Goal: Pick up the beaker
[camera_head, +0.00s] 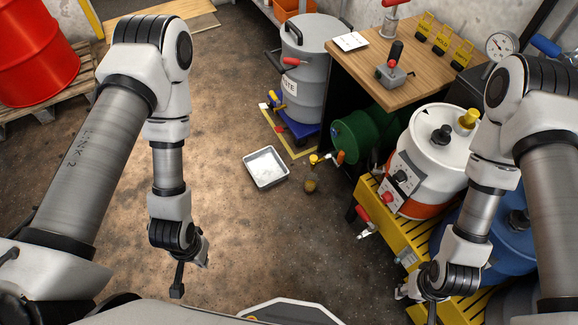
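I cannot make out a clear beaker. A small brownish round object (310,185) sits on the floor just right of a white tray (250,158); it is too small to identify. My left gripper (190,278) hangs over bare floor at the lower left of the tray, its fingers apart with nothing seen between them. My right gripper (417,303) is at the lower right beside the yellow rack (405,232), its fingers apart and no held object visible. Both grippers are well away from the brownish object.
A green drum (352,138) lies on its side under a wooden table (415,75). A grey waste drum (310,85) stands on a blue dolly. A white and orange drum (437,140) stands on the rack. A red drum (38,55) is at left.

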